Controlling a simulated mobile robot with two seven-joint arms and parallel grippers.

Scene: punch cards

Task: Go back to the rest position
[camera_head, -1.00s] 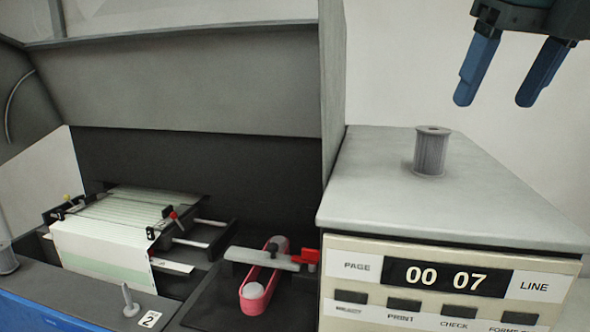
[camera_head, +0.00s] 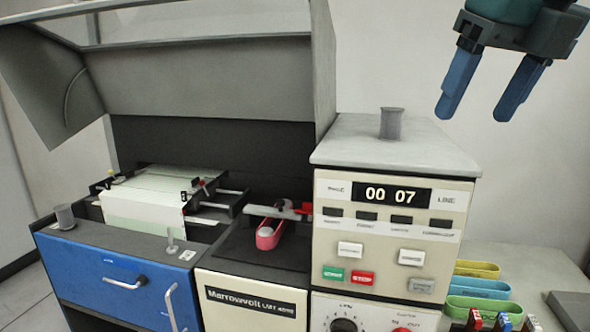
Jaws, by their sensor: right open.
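My right gripper (camera_head: 480,98) is at the upper right of the head view. Its two blue fingers point down and stand apart, with nothing between them. It hangs in the air above and to the right of the printer's grey top (camera_head: 395,146). A grey ribbed spool (camera_head: 391,123) stands upright on that top, to the left of my fingers and apart from them. My left gripper is not in view.
The printer's open bay holds a paper stack (camera_head: 143,205) and a red-pink loop (camera_head: 268,236). Its raised grey cover (camera_head: 210,80) is at the back. A second spool (camera_head: 65,216) stands at left. Coloured trays (camera_head: 478,288) lie on a table at lower right.

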